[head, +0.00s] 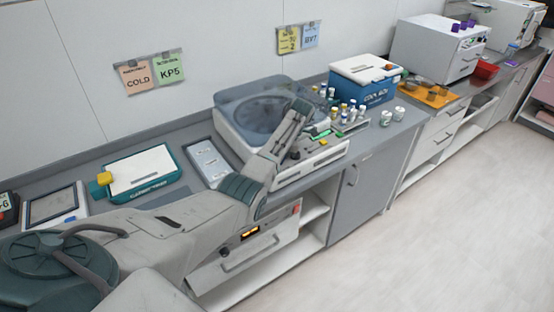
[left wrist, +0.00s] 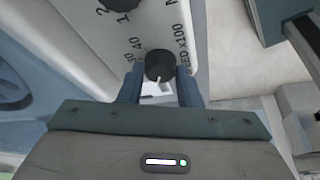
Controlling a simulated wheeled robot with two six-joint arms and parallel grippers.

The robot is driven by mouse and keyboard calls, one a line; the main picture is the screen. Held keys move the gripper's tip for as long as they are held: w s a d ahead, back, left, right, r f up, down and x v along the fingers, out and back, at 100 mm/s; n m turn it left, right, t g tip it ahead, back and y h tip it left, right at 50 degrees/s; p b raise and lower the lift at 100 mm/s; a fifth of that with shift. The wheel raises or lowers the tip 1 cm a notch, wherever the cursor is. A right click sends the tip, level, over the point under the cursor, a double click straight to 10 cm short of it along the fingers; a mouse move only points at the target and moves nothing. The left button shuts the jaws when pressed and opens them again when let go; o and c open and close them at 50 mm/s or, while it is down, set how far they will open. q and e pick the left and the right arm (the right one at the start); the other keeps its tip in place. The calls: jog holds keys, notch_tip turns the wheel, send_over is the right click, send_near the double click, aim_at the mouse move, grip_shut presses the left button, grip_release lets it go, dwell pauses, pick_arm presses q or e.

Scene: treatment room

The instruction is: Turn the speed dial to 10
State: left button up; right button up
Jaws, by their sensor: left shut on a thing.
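The speed dial (left wrist: 158,65) is a round black knob on a white panel printed "SPEED x100" (left wrist: 183,55), with the number 40 beside it. My left gripper (left wrist: 159,77) is shut on the dial, one finger on each side. A short white mark shows at the dial's near edge; which number it points to I cannot tell. In the head view my left arm reaches over the front panel of the centrifuge (head: 232,132), a grey machine with a translucent bluish lid. My right gripper is not in view.
A second black knob (left wrist: 108,4) shows at the top of the left wrist view. Several small vials (head: 345,112) stand right of the centrifuge, near a blue cool box (head: 366,82). A teal-and-white box (head: 142,170) and a flat grey tray (head: 207,162) lie to its left.

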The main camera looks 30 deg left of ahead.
pick_arm(q)
jog(key=o, duration=1)
jog(key=shift+c, duration=0.2)
jog(key=shift+w+d+r+b, duration=0.15)
jog(key=shift+w+r+b, duration=0.1)
jog(key=shift+r+b, duration=0.2)
jog(key=v, duration=0.3)
jog(key=shift+r+b, duration=0.2)
jog(key=shift+b, duration=0.1)
jog(key=p+v, duration=0.3)
jog(key=v, duration=0.3)
jog(key=shift+d, duration=0.15)
jog(key=shift+r, duration=0.1)
